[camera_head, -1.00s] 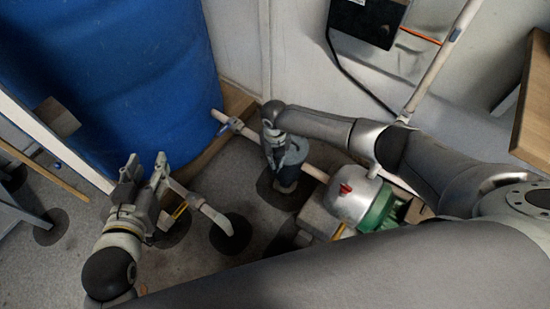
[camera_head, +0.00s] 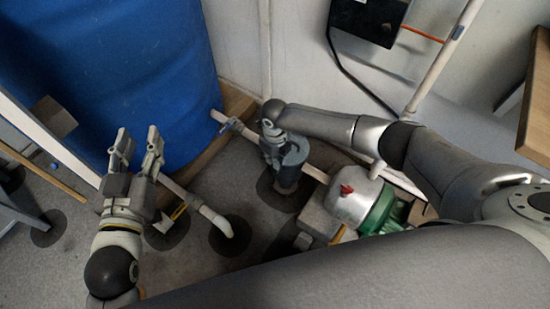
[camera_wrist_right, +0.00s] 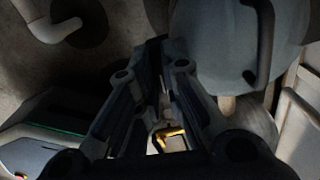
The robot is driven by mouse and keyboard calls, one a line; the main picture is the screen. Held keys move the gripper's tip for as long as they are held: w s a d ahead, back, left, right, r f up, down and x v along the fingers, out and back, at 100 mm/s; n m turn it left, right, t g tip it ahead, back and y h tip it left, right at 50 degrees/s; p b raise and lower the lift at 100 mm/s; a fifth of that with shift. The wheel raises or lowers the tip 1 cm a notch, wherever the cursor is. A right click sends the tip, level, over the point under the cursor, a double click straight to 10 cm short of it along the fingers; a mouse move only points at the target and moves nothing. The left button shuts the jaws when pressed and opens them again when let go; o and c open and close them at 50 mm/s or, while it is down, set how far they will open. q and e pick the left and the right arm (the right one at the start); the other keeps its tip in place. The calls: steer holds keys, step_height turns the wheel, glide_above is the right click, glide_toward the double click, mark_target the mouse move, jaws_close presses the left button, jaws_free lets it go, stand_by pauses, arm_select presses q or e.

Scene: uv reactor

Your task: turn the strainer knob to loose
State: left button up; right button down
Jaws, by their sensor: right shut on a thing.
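The strainer (camera_head: 291,167) is a grey rounded body on the pipe beside the blue barrel. It fills the upper right of the right wrist view (camera_wrist_right: 215,55), with a dark bar-like handle on it. My right gripper (camera_head: 272,137) is at the strainer's upper left side. In the right wrist view its fingers (camera_wrist_right: 158,60) come close together on a thin dark part beside the strainer body, which I take to be the knob. The fingers hide most of it, so its setting cannot be read. My left gripper (camera_head: 138,143) is open and empty, in front of the barrel.
The blue barrel (camera_head: 120,70) stands at the left. A pale pipe (camera_head: 245,133) runs from it past the strainer to a silver and green pump (camera_head: 365,202) with a red part on top.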

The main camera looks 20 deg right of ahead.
steer(key=shift+s, duration=0.1)
steer(key=c, duration=1.6)
jaws_free()
steer(key=shift+o, duration=0.2)
step_height(320, 180, up, 12)
